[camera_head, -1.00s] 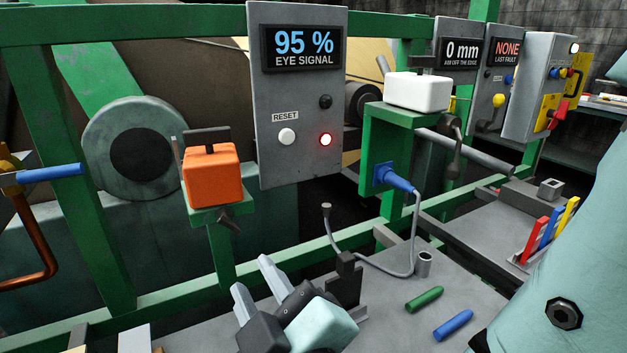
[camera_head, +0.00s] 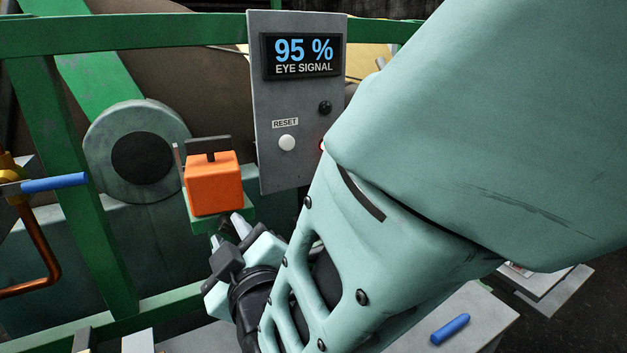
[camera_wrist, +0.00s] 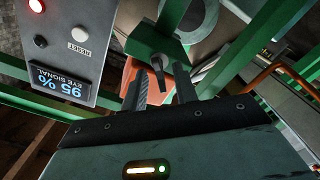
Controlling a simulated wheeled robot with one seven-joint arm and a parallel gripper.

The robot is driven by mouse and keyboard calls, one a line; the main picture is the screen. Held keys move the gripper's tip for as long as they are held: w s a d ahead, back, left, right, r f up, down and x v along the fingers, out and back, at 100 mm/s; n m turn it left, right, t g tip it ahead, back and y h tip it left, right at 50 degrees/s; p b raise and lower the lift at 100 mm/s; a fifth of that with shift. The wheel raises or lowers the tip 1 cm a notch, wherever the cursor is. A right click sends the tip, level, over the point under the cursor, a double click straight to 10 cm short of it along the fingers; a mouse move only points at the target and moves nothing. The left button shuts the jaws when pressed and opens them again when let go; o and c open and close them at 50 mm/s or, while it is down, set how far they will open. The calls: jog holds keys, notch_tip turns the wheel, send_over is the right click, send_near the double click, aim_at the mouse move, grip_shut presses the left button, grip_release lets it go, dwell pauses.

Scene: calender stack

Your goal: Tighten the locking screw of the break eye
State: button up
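The break eye (camera_head: 212,185) is an orange box on a green bracket (camera_head: 232,216), left of the panel reading 95 % EYE SIGNAL. Part of its orange body shows in the wrist view (camera_wrist: 130,74). The locking screw (camera_wrist: 157,66) is a small dark lever on the bracket, seen in the wrist view. My gripper (camera_head: 231,229) is just under the bracket. In the wrist view my gripper (camera_wrist: 163,80) is open, its two fingers apart, with the screw's lever in line with the gap. I cannot tell whether they touch it. The head view mostly hides the screw.
The signal panel (camera_head: 265,165) with a white reset button (camera_head: 287,143) stands close right of the eye. Green frame beams (camera_head: 60,180) run behind. A blue-handled valve (camera_head: 55,184) is at far left. A blue marker (camera_head: 450,329) lies on the bench. My arm covers the right side.

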grip_shut()
jog(key=shift+r+n+p, duration=0.2)
jog(key=shift+n+p, duration=0.85)
jog(key=shift+n, duration=0.05)
jog(key=n, duration=0.1)
jog(key=n+p, duration=0.1)
jog(key=shift+f+n, duration=0.25)
jog(key=shift+n, duration=0.05)
grip_release()
